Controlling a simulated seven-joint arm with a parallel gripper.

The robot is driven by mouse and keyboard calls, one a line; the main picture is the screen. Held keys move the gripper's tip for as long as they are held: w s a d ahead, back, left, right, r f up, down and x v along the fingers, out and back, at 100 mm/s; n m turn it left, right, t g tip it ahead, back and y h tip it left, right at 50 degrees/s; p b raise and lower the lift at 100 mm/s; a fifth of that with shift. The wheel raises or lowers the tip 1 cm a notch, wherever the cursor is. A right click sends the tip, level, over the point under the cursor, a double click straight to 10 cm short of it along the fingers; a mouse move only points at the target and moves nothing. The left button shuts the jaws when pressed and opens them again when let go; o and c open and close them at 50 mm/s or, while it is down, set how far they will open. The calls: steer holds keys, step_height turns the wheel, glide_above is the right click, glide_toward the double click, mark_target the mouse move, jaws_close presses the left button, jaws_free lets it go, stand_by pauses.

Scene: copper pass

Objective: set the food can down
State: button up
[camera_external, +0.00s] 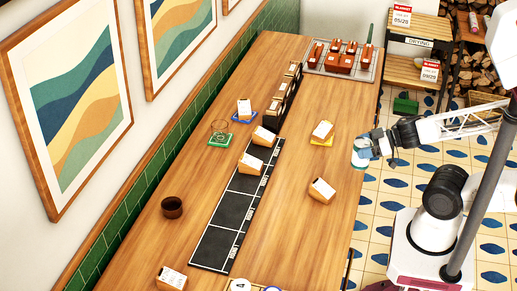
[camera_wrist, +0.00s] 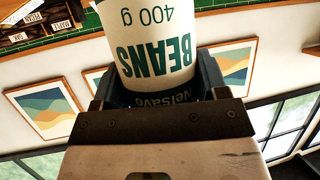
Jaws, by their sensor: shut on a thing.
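The food can (camera_wrist: 155,55) is white with green lettering, "BEANS" and "400 g", which reads upside down in the wrist view. My gripper (camera_wrist: 153,96) is shut around it, one finger on each side; the can's far end is cut off by the frame. In the external view the can (camera_external: 359,157) is small and pale, held in my gripper (camera_external: 364,148) near the right edge of the wooden table (camera_external: 335,220). The gap between can and tabletop is hard to judge.
Wooden blocks with white labels stand on the table, one (camera_external: 321,191) and one on a yellow coaster (camera_external: 322,132) nearest the can. A black sectioned mat (camera_external: 228,215) lies along the middle. A brown cup (camera_external: 172,207) stands left. A tray (camera_external: 318,66) fills the far end.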

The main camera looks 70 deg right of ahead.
steer(key=w+a+r+n+g+y, duration=0.1)
steer(key=w+a+r+n+y, duration=0.1)
steer(key=w+a, duration=0.45)
steer(key=w+a+r+n+g+y, duration=0.2)
steer(key=w+a+r+n, duration=0.1)
steer(key=w, duration=0.6)
steer(key=w+a+r+n+g+y, duration=0.1)
steer(key=w+a+r+n+y, duration=0.2)
steer(key=w, duration=0.5)
steer(key=w+a+f+n+g+y, duration=0.1)
steer(key=w+a+f+g, duration=0.1)
steer(key=w+a, duration=0.3)
steer(key=w+a+f+n+g+y, duration=0.1)
steer(key=w+a+f, duration=0.3)
steer(key=a, duration=0.9)
steer(key=w+a+f+n+g+y, duration=0.1)
steer(key=w+a+f+n+g, duration=0.2)
steer(key=w+a, duration=0.5)
steer(key=shift+a+f, duration=0.55)
steer(key=shift+a, duration=0.25)
steer(key=w+a, duration=0.3)
steer(key=w, duration=0.3)
steer(key=w+a+f, duration=0.1)
steer(key=w+a, duration=0.2)
steer(key=w, duration=0.4)
steer(key=shift+w+a+f, duration=0.2)
steer(key=shift+w+a, duration=0.1)
steer(key=shift+a, duration=0.05)
steer(key=shift+w, duration=0.1)
